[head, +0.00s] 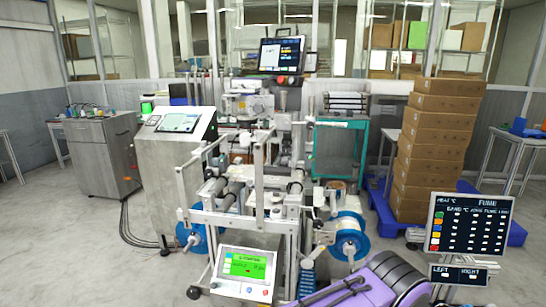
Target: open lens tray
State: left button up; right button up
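I cannot pick out a lens tray for certain in the head view. A film machine (240,218) with a white frame and rollers stands in the middle. A blue-rimmed reel (347,237) is on its right side and another blue reel (190,237) is on its lower left. A control panel with a green screen (245,265) is at its front. Neither of my grippers shows in this view, so I cannot see whether they are open or shut.
A tall stack of cardboard boxes (432,150) stands on a blue pallet (515,233) at the right. A purple and dark grey object (400,277) and a display panel (468,225) fill the lower right. A grey cabinet (100,155) is at left. Floor at lower left is clear.

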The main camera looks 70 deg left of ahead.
aim_at(284, 158)
jog(key=u, duration=0.7)
jog(key=i, duration=0.7)
jog(key=u, duration=0.85)
